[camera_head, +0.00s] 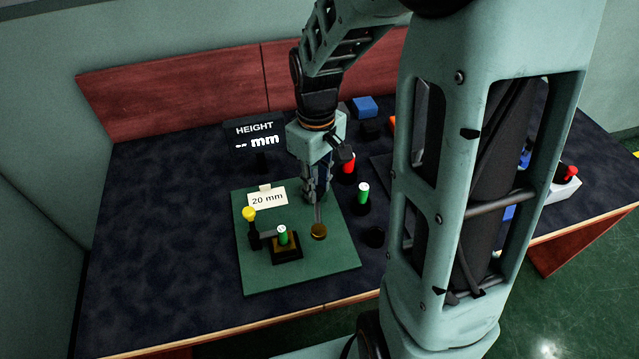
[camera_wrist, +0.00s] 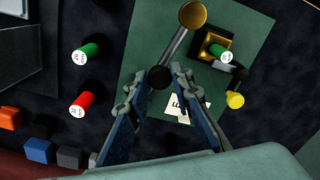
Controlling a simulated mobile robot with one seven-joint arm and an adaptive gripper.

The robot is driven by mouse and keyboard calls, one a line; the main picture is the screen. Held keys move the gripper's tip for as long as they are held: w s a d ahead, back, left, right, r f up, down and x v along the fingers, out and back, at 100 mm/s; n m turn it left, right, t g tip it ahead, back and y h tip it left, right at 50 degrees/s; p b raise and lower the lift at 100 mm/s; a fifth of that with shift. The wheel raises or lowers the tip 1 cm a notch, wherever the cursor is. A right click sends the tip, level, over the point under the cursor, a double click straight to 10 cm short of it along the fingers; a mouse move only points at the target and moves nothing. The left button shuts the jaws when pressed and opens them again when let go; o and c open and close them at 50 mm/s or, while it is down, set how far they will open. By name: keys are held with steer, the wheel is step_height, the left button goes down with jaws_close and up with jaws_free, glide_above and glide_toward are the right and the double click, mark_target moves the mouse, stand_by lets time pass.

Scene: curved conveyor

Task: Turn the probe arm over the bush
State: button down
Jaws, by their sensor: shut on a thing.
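The probe arm is a grey bar with a gold disc (camera_head: 318,231) at one end. In the wrist view its bar (camera_wrist: 174,46) runs from a black round part (camera_wrist: 160,77) up to the gold disc. My gripper (camera_wrist: 160,73) is shut on that black part; in the head view my gripper (camera_head: 316,196) hides most of it. The bush (camera_head: 282,235) is green with a pale top and stands upright in a black and gold holder (camera_head: 287,252). It also shows in the wrist view (camera_wrist: 222,56). The gold disc is beside the bush, not over it.
The green plate (camera_head: 300,280) carries a yellow-knobbed post (camera_head: 249,214) and a "20 mm" card (camera_head: 267,198). A HEIGHT display (camera_head: 256,134) reads "-- mm" behind. Another green piece (camera_head: 363,193) and a red piece (camera_head: 349,164) stand to the right. The table's left side is clear.

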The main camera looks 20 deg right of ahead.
steer(key=shift+w+a+r+m, duration=0.1)
steer(key=shift+w+a+m, duration=0.25)
steer(key=shift+a+m, duration=0.45)
steer(key=shift+w+a+f+m, duration=0.1)
steer(key=shift+w+a+m, duration=0.3)
steer(key=shift+m, duration=0.6)
steer(key=shift+w+a+r+m, duration=0.1)
steer(key=shift+w+a+m, duration=0.15)
steer(key=shift+a+m, duration=0.6)
steer(key=shift+d, duration=0.1)
steer(key=c, duration=1.7)
jaws_free()
step_height(320, 180, up, 12)
